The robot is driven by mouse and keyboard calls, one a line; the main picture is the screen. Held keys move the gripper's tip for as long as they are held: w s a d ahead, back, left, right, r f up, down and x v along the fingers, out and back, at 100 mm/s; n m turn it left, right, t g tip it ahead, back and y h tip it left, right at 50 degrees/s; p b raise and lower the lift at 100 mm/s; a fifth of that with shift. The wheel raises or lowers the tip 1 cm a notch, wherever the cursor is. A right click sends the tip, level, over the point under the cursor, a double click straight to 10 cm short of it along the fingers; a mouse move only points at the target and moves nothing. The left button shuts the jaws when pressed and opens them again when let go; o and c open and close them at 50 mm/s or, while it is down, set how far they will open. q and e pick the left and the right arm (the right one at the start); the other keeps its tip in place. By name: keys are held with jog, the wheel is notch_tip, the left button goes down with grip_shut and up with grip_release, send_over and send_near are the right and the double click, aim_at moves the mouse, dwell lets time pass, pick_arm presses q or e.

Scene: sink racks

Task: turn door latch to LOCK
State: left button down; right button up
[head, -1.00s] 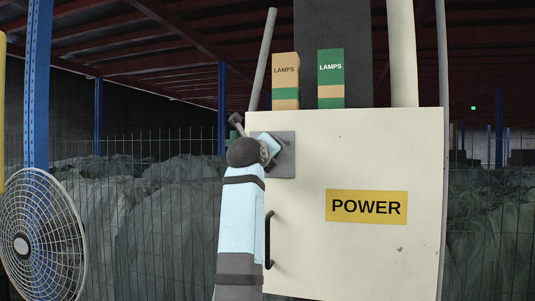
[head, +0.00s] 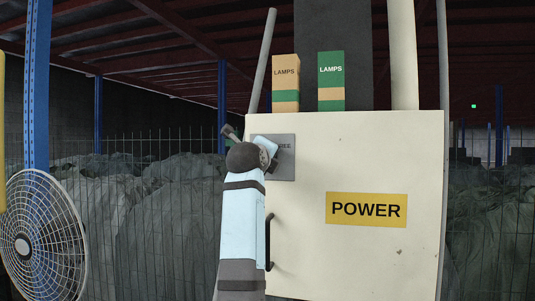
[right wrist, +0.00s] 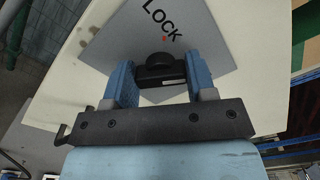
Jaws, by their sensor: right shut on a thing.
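A grey square latch plate (head: 286,174) is on the upper left of a cream cabinet door (head: 360,155). In the head view part of a word ending in "EE" shows on it. In the right wrist view the plate (right wrist: 203,45) shows the word LOCK and a small red mark. My right gripper (right wrist: 160,77) has its two blue fingers closed on the black latch knob (right wrist: 158,62), one finger on each side. In the head view this gripper (head: 272,157) is at the plate, and my arm hides the knob. My left gripper is not in view.
A black vertical handle (head: 268,243) is on the door below the plate, close to my arm. A yellow POWER sign (head: 366,209) is on the door. Two LAMPS boxes (head: 285,82) (head: 331,80) stand on top. A fan (head: 42,238) stands at the left, before a wire fence.

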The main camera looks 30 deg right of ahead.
pick_arm(q)
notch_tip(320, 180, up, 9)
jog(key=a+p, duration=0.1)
jog(key=p, duration=0.9)
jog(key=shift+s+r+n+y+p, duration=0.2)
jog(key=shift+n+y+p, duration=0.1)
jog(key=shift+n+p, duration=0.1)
pick_arm(e)
jog(key=shift+f+n, duration=0.2)
jog(key=shift+n, duration=3.5)
jog(key=shift+f+n, duration=0.15)
jog(key=shift+n, duration=3.55)
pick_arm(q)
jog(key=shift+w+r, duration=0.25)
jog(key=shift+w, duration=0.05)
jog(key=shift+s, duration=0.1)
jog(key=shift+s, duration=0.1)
pick_arm(e)
jog(key=o, duration=0.9)
jog(key=shift+o, duration=0.2)
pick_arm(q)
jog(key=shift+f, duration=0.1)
pick_arm(e)
jog(key=shift+s, duration=0.1)
